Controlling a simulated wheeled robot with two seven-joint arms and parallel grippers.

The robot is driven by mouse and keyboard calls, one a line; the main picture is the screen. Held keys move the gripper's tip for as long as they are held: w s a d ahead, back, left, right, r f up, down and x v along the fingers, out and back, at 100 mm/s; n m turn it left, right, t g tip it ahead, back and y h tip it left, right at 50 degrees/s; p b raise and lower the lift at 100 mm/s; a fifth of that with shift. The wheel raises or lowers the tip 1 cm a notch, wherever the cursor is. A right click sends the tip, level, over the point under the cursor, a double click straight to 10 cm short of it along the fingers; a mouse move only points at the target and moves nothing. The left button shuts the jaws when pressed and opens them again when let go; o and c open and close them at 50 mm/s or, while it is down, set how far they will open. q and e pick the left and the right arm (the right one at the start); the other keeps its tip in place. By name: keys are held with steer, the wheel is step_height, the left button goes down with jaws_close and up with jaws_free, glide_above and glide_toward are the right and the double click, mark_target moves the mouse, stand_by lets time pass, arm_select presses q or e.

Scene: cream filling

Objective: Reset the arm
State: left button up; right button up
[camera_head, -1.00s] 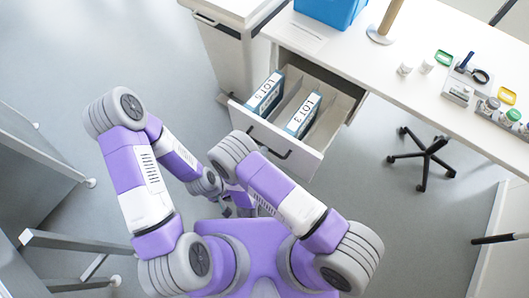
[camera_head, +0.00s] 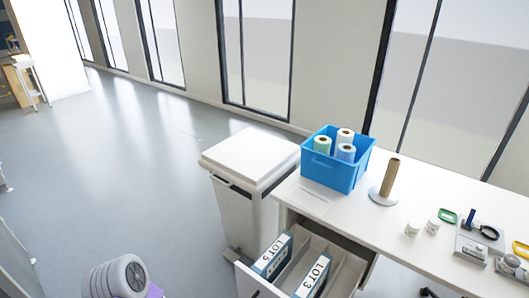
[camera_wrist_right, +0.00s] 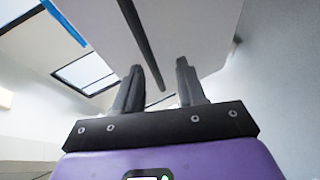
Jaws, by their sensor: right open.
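My right gripper (camera_wrist_right: 160,88) shows in the right wrist view with its two dark fingers apart and nothing between them. A pale panel with a dark bar (camera_wrist_right: 140,40) lies beyond the fingers; I cannot tell how far off it is. In the head view only a grey and purple joint of my arm shows at the bottom left. Neither gripper is visible there.
An open drawer (camera_head: 338,260) holds binders marked LOT 5 (camera_head: 272,256) and LOT 3 (camera_head: 313,276). The white desk (camera_head: 440,190) bears a blue bin (camera_head: 324,172) of rolls, a brown post (camera_head: 391,180) and small jars. A white bin (camera_head: 243,205) stands left. Open floor lies beyond.

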steer(key=s+d+f+m+g+y, duration=0.3)
steer(key=d+f+m+g+y, duration=0.15)
steer(key=m+g, duration=0.45)
steer(key=s+d+r+m+g+y, duration=0.2)
steer(key=s+m, duration=0.1)
steer(key=s, duration=0.2)
steer(key=s+d+r+m+g+y, duration=0.1)
steer(key=s+d+r+m+g, duration=0.1)
steer(key=s+m, duration=0.1)
steer(key=shift+s+m+g+y, duration=0.3)
steer(key=shift+s+y, duration=0.05)
steer(key=shift+s, duration=0.55)
